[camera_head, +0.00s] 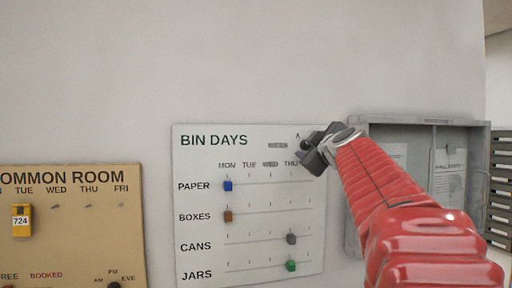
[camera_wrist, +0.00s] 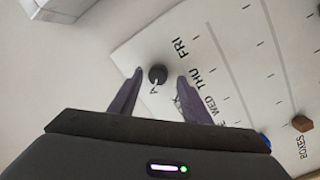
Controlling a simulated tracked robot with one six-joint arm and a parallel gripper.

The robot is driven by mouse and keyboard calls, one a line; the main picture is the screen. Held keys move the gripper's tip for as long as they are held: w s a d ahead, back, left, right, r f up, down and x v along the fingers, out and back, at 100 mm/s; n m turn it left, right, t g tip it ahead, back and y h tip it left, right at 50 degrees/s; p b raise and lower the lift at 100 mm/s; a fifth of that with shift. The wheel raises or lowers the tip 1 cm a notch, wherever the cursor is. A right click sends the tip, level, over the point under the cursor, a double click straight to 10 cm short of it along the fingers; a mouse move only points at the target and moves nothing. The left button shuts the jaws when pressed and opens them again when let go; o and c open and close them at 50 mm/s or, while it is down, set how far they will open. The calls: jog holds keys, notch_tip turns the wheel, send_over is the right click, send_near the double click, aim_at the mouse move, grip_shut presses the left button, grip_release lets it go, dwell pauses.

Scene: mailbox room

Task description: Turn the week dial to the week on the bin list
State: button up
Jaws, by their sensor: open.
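The week dial (camera_wrist: 157,74), a small round black knob with a pale pointer mark, sits on the white bin days board (camera_head: 205,160). In the wrist view it lies between the tips of my open gripper (camera_wrist: 161,76), with a letter A beside it. I cannot tell whether the fingers touch it. In the head view my gripper (camera_head: 312,152) covers the board's upper right corner and hides the dial; an A shows just above. I see no readable bin list; the sheets in the grey case are too small to read.
Coloured sliders, such as the blue one (camera_head: 228,186) and the green one (camera_head: 291,266), sit on the board's rows. A grey notice case (camera_head: 440,123) hangs to the right, partly behind my arm. A tan common room board (camera_head: 80,240) hangs at left.

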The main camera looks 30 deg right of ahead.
jog(key=shift+w+d, duration=0.1)
jog(key=shift+w, duration=0.25)
jog(key=shift+s+d, duration=0.1)
jog(key=shift+s, duration=0.05)
jog(key=shift+c, duration=0.2)
jog(key=shift+c, duration=0.8)
jog(key=c, duration=0.8)
jog(key=shift+c, duration=0.2)
